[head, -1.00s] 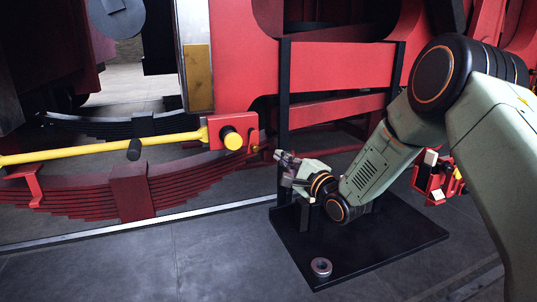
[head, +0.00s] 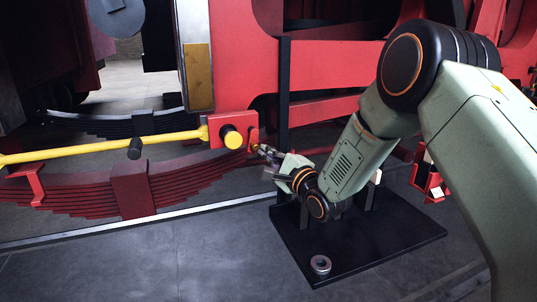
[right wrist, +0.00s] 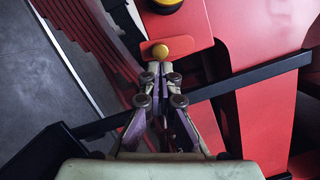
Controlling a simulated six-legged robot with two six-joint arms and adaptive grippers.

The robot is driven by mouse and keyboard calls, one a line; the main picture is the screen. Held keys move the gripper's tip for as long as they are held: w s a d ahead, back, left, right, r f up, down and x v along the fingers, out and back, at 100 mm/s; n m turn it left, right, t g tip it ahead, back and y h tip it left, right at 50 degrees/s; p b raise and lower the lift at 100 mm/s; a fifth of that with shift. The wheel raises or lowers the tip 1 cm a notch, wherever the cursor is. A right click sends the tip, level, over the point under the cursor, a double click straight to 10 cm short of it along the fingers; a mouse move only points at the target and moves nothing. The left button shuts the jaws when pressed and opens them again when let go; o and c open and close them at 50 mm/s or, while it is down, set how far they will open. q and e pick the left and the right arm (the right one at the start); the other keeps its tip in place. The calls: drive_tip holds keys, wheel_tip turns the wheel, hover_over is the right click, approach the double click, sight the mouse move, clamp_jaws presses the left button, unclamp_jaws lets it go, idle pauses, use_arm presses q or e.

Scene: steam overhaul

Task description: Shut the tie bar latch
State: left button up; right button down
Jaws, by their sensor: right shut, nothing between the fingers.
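The yellow tie bar (head: 100,150) runs in from the left to a red block (head: 219,130) with a round yellow pin end (head: 233,138). A small red latch piece (head: 253,136) stands at the block's right side. My left gripper is not in view.
A black stand (head: 378,252) with dark uprights is below and beside my right arm. A metal ring (head: 320,264) lies on its base. A red holder (head: 430,180) is at the right. Red leaf springs (head: 85,195) are under the bar. The floor at the front left is clear.

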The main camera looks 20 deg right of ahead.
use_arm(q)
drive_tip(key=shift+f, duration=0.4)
use_arm(e)
drive_tip(key=shift+a+f+m, duration=0.1)
drive_tip(key=shift+f+m, duration=0.1)
drive_tip(key=shift+m, duration=0.2)
use_arm(q)
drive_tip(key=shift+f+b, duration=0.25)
drive_tip(key=shift+b, duration=0.25)
use_arm(e)
drive_tip(key=shift+a+m, duration=0.15)
drive_tip(key=shift+m, duration=0.15)
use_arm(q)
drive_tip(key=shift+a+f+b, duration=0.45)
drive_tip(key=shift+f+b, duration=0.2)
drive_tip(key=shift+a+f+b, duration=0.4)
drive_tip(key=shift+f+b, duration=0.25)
use_arm(e)
drive_tip(key=shift+a+r+m+t+h, duration=0.25)
drive_tip(key=shift+a+m, duration=0.5)
drive_tip(key=shift+a, duration=0.4)
drive_tip(key=shift+a+r+m+t+h, duration=0.15)
drive_tip(key=shift+a+r+m, duration=0.1)
drive_tip(key=shift+a+m, duration=0.7)
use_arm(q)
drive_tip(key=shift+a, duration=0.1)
use_arm(e)
drive_tip(key=shift+a+r, duration=0.15)
drive_tip(key=shift+a, duration=0.15)
